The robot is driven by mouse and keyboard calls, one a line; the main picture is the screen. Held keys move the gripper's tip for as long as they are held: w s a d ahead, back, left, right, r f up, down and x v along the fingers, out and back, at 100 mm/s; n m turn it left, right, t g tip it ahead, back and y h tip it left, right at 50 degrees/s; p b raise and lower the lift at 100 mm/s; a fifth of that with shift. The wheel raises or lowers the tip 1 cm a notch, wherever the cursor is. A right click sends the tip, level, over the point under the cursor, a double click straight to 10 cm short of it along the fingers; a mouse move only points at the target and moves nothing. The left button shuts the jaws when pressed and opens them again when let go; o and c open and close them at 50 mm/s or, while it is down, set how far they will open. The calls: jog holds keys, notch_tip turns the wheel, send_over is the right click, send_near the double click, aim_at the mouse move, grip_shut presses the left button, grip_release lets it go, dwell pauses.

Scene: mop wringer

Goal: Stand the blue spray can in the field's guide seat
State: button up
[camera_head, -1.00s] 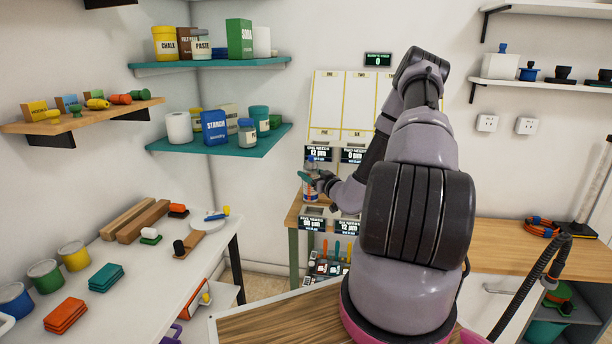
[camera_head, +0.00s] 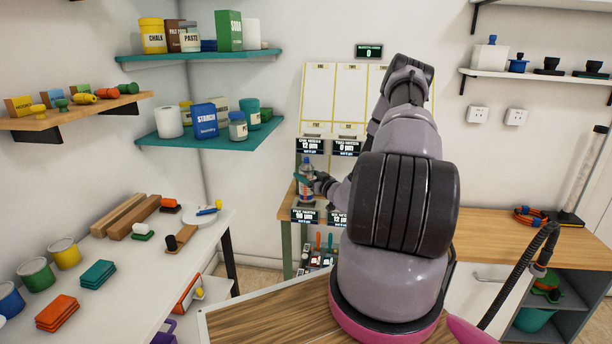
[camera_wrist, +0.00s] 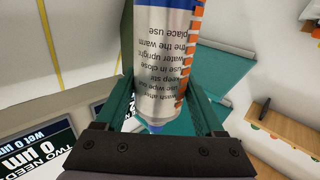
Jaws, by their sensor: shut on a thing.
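The blue spray can (camera_head: 306,180) is a silver can with blue and orange bands and printed text. My gripper (camera_head: 308,181) is shut on it, at the wood-topped bench by the white panels. In the wrist view the can (camera_wrist: 163,60) fills the middle between the two teal fingers of my gripper (camera_wrist: 165,110), and its print appears upside down. In the head view the can looks upright, close above or on the bench among the small display signs. I cannot tell whether its base touches anything. The guide seat is not clearly visible.
Dark display signs (camera_head: 309,146) hang on the wall behind, below white yellow-edged panels (camera_head: 319,92). Teal shelves (camera_head: 215,145) with jars and boxes are to the left. A white table (camera_head: 130,255) with blocks and cans is at lower left. The right-hand bench top (camera_head: 490,222) is mostly clear.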

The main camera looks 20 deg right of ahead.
jog(key=shift+f, duration=2.15)
jog(key=o, duration=1.4)
jog(key=shift+s, duration=0.1)
jog(key=s+d, duration=0.2)
jog(key=s, duration=0.8)
jog(key=shift+s, duration=0.2)
